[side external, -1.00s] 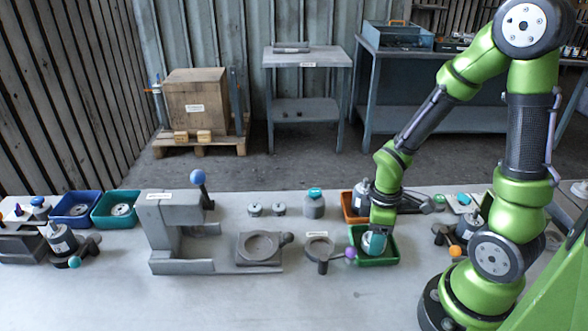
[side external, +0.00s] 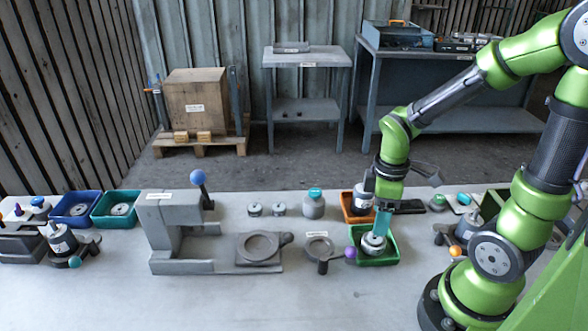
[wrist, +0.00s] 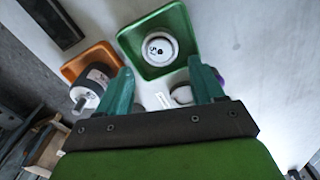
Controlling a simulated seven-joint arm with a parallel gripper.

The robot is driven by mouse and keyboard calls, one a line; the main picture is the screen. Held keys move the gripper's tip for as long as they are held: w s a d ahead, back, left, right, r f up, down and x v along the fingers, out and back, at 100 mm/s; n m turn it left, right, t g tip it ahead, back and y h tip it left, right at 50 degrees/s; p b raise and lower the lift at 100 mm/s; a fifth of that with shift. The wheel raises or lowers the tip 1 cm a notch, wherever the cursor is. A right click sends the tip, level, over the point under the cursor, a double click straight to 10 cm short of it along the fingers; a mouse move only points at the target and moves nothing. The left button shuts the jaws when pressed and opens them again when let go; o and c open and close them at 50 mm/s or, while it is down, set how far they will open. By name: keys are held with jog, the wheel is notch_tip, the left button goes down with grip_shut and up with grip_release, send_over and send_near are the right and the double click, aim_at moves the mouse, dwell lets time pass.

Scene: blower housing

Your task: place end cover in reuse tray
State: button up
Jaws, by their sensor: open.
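A round grey part with a pale face, which looks like the end cover (side external: 372,244), sits in the small green tray (side external: 391,259). In the wrist view the end cover (wrist: 160,48) lies inside the green tray (wrist: 183,22), which looks like the reuse tray; I cannot read a label. My gripper (side external: 382,222) is just above the tray. Its two teal fingers stand apart with nothing between them in the wrist view (wrist: 161,78). In the side view the fingers partly overlap the cover's upper edge.
An orange tray (side external: 347,213) with a dark motor-like part stands right behind the green tray. A grey press frame (side external: 167,230) stands further left. Blue (side external: 58,214) and green trays stand at the far left.

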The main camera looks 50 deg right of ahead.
jog(key=a+r+m+t+y, duration=0.1)
jog(key=a+r+m+t, duration=0.2)
jog(key=r, duration=0.5)
jog(key=a+r+m+t+y, duration=0.1)
jog(key=a+r+m+t, duration=0.3)
jog(key=r+m, duration=0.3)
jog(key=shift+w+a+r, duration=0.35)
jog(key=shift+a+r, duration=0.15)
dwell(0.4)
